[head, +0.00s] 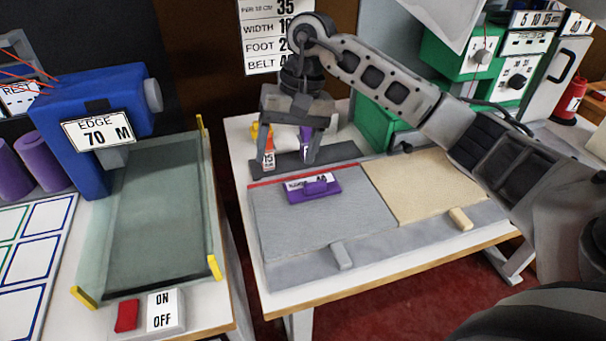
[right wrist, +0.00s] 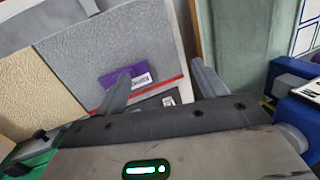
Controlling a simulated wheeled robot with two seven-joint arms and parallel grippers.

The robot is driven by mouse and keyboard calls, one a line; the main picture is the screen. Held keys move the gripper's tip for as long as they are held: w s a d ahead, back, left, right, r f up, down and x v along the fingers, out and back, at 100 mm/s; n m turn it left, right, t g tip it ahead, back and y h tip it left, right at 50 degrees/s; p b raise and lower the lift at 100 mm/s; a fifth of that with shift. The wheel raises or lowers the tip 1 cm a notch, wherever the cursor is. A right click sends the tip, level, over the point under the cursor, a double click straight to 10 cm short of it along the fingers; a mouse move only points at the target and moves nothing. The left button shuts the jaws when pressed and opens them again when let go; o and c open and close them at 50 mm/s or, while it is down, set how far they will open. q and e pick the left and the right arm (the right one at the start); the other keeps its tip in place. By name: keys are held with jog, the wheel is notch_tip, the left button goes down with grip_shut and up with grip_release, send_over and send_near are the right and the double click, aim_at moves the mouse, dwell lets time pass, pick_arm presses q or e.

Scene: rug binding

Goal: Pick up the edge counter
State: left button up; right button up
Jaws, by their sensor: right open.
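A purple block with a white label (head: 321,188) lies on the grey rug piece, near the red strip along its back edge; its small print is not readable, so I cannot confirm it is the edge counter. It also shows in the right wrist view (right wrist: 115,82), close to one finger. My right gripper (head: 288,158) is open and points down over the dark rack (head: 338,152), behind the purple block. It also shows in the right wrist view (right wrist: 162,86), with nothing between its fingers. An orange item tagged 15 (head: 268,159) and another purple item (head: 305,137) stand by the fingers, partly hidden. My left gripper is out of view.
The grey rug (head: 285,225) and a beige rug (head: 415,187) lie side by side on the table. A blue machine with an EDGE 70 M sign (head: 97,131) stands left, beside a glass-sided belt (head: 160,220). Green machines (head: 447,58) stand behind my right arm.

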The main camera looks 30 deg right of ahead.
jog(key=w+d+r+h, duration=0.2)
jog(key=d+r+h, duration=0.1)
jog(key=d, duration=0.4)
jog(key=n, duration=0.1)
send_over(315, 183)
notch_tip(315, 183, down, 9)
jog(key=shift+w+a+f, duration=0.1)
jog(key=shift+w+f, duration=0.05)
jog(key=shift+f+p, duration=0.8)
jog(key=shift+f, duration=2.1)
jog(key=c, duration=1.1)
jog(key=shift+c, duration=0.4)
jog(key=shift+r, duration=0.1)
